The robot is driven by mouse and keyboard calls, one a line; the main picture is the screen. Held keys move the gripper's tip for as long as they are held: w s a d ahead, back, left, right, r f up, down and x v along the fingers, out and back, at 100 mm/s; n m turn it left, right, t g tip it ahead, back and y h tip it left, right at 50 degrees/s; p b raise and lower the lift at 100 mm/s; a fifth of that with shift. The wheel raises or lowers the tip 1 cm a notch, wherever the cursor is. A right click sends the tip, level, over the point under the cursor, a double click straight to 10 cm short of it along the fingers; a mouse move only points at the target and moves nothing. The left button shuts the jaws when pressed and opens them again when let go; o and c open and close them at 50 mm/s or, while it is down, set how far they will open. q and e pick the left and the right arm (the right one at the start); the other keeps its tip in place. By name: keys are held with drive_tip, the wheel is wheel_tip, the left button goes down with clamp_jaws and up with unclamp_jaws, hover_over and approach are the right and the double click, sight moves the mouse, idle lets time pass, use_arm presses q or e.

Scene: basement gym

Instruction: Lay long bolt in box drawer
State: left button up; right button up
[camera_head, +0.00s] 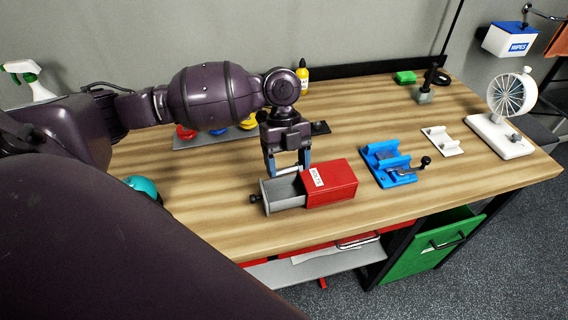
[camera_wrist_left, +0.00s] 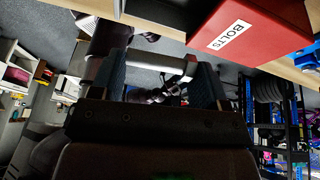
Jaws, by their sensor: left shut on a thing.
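The red box (camera_head: 331,182) lies on the workbench with its grey drawer (camera_head: 284,204) pulled out to the left. Its white label reads BOLTS, also readable on the red box in the left wrist view (camera_wrist_left: 262,30). My left gripper (camera_head: 288,168) points down over the back part of the open drawer. It is shut on the long bolt (camera_head: 289,170), a pale rod lying roughly level between the fingertips. The bolt (camera_wrist_left: 148,64) also shows between the fingers in the left wrist view. Whether it touches the drawer I cannot tell. My right gripper is not in view.
A blue fixture (camera_head: 388,164) stands right of the box, with a white bracket (camera_head: 442,141) and a white wheel device (camera_head: 508,120) beyond. A grey tray with coloured items (camera_head: 187,133) lies behind my arm. The bench front (camera_head: 400,200) is clear.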

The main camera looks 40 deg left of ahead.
sight(283, 195)
use_arm(q)
drive_tip(key=shift+s+a+m, duration=0.15)
drive_tip(key=shift+a+m, duration=0.35)
drive_tip(key=shift+m, duration=0.1)
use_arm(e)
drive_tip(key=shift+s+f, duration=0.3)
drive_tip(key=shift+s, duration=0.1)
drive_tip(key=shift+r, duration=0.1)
use_arm(q)
drive_tip(key=shift+f+b, duration=0.3)
drive_tip(key=shift+f, duration=1.9)
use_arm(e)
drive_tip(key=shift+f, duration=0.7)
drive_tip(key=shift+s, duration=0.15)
